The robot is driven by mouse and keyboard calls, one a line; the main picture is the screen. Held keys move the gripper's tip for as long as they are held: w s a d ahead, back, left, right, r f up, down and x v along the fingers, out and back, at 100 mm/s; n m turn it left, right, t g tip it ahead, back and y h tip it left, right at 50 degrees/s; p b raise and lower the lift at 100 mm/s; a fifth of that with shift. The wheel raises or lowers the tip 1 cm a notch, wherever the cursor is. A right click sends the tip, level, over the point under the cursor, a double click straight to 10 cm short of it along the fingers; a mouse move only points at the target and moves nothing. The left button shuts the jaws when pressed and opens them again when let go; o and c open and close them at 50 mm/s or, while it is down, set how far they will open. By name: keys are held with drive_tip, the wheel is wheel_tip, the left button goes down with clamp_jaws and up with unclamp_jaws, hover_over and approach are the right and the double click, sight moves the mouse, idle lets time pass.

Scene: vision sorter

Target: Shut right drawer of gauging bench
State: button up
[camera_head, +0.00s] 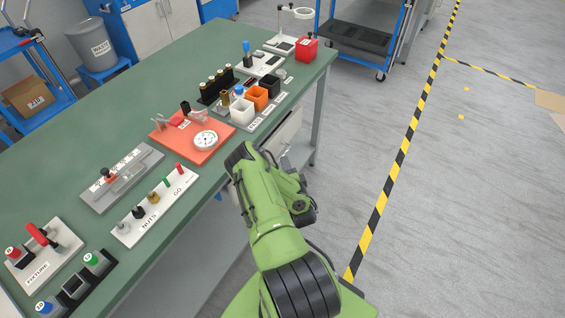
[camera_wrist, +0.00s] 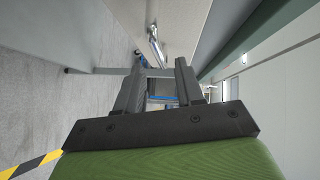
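The right drawer of the gauging bench (camera_head: 312,72) shows as a pale front (camera_head: 287,131) under the bench's right-hand edge, partly hidden by my arm. In the wrist view a pale panel (camera_wrist: 178,22), likely this drawer's front, carries a silver bar handle (camera_wrist: 154,46). I cannot tell how far the drawer stands out. My gripper (camera_wrist: 160,70) is open, with a clear gap between its two dark fingers. It is empty, and the handle appears beyond the fingertips, apart from them. In the head view my arm hides the fingers.
The green bench top carries an orange fixture (camera_head: 196,146), a white nut board (camera_head: 155,205), small bins (camera_head: 260,98) and a red box (camera_head: 305,49). A bench leg (camera_head: 317,120) stands beyond the drawer.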

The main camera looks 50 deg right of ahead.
drive_tip(key=b+x, duration=0.2)
drive_tip(key=x, duration=0.4)
drive_tip(key=shift+d, duration=0.1)
clamp_jaws()
